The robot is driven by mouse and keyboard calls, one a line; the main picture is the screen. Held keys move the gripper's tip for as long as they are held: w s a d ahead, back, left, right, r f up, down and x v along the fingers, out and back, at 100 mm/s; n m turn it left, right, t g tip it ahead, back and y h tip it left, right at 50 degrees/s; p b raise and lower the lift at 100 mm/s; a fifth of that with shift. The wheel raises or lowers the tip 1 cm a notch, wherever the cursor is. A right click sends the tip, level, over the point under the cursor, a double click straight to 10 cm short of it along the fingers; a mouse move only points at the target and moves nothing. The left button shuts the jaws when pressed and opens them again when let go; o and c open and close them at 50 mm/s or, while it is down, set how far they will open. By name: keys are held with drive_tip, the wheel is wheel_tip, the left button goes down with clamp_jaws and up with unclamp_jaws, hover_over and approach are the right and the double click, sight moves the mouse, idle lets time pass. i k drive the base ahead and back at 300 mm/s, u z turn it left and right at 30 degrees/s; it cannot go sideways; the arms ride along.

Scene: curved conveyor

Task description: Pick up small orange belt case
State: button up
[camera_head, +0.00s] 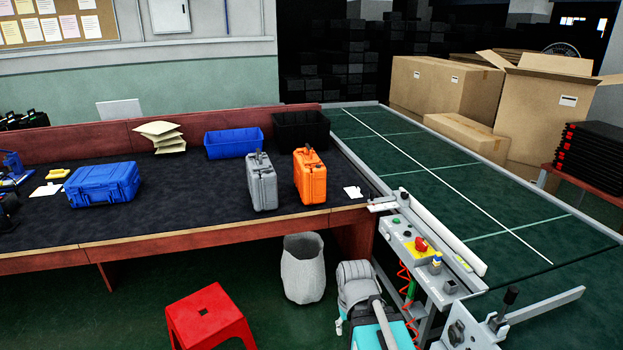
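The small orange case (310,178) stands upright on the dark-topped table, near its right end and close to the front edge. Its dark handle is on top. A grey case (262,184) of similar shape stands upright just to its left, with a narrow gap between them. My gripper cannot be made out in the head view. Nothing is seen touching the orange case.
The table (180,236) also holds a blue case (102,184), a blue bin (234,143) and a black bin (301,128). A green conveyor surface (470,190) with a control panel (420,245) adjoins at right. A red stool (210,318) and waste bin (303,268) stand in front.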

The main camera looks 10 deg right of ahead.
sight(310, 173)
drive_tip(key=u, duration=0.05)
drive_tip(key=i, duration=1)
drive_tip(key=z, duration=0.05)
